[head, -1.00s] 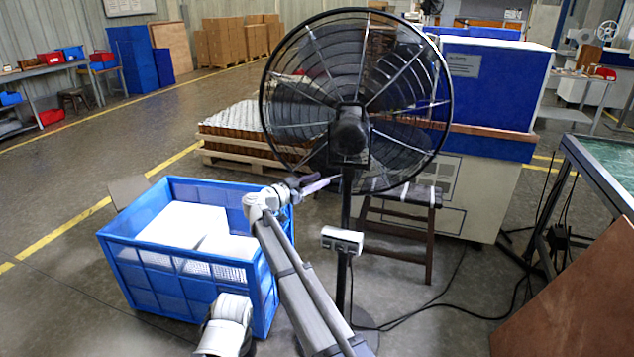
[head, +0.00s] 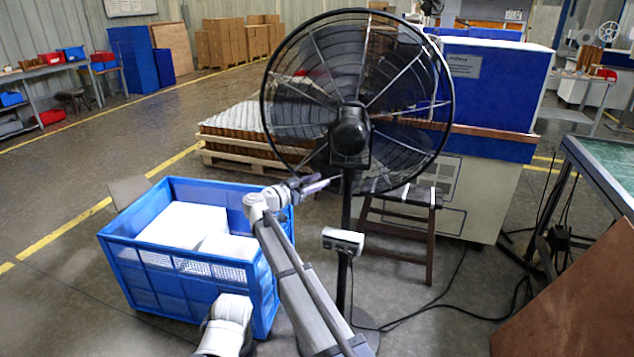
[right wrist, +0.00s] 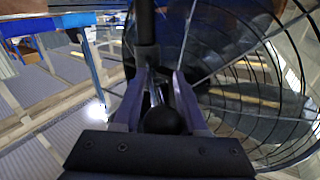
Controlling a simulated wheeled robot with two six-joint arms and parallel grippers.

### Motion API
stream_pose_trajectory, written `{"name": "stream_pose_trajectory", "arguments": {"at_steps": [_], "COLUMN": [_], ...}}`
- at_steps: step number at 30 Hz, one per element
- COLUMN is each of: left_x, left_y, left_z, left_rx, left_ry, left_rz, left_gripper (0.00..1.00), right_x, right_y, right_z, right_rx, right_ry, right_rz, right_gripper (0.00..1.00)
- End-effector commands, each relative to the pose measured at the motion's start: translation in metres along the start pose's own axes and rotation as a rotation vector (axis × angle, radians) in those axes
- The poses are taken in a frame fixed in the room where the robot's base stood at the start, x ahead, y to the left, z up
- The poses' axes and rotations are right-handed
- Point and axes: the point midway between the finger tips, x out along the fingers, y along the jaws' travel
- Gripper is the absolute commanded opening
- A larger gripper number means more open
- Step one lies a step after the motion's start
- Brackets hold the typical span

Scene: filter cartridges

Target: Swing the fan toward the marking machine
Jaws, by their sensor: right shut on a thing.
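The black pedestal fan (head: 351,130) stands upright in the middle of the head view, its motor housing toward me and its round wire guard beyond. Its pole (head: 344,290) carries a pale control box (head: 343,240). My right gripper (head: 322,184) is just left of the pole below the motor housing. In the right wrist view its fingers (right wrist: 158,95) are shut on a dark part of the fan; which part is hard to tell. A large blue-and-white machine (head: 495,90), probably the marking machine, stands behind the fan to the right. My left gripper is not in view.
A blue crate (head: 175,262) with white contents stands left of the fan. Behind are a loaded pallet (head: 235,160) and a dark stool (head: 405,238). A cable (head: 430,305) runs along the floor right of the pole. A green-topped table (head: 610,165) is at the right.

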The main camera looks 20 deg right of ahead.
Motion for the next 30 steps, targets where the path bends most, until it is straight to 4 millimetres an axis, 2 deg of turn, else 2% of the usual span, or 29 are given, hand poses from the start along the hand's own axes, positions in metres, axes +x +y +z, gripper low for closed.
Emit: {"name": "stream_pose_trajectory", "arguments": {"at_steps": [1,6,7,12,20,23,30], "left_x": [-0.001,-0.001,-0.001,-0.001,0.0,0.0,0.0], "left_y": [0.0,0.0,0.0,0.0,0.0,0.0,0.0], "left_z": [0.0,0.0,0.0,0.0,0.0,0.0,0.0], "left_rx": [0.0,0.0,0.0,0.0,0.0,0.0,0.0], "left_ry": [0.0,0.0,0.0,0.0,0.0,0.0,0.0], "left_rz": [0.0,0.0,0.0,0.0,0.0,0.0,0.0], "left_gripper": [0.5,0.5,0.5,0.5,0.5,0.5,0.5], "right_x": [0.004,0.004,0.004,0.003,-0.001,-0.011,-0.05], "right_y": [-0.008,-0.008,-0.008,-0.007,-0.005,-0.005,-0.005], "right_z": [-0.002,-0.002,-0.002,-0.001,-0.001,-0.001,-0.001], "right_rx": [-0.002,-0.002,-0.003,-0.002,-0.001,-0.001,-0.001], "right_ry": [0.007,0.007,0.007,0.005,0.003,0.003,0.003], "right_rz": [-0.019,-0.019,-0.019,-0.018,-0.017,-0.019,-0.019], "right_gripper": [0.0,0.0,0.44,0.61,0.61,0.61,0.61]}}
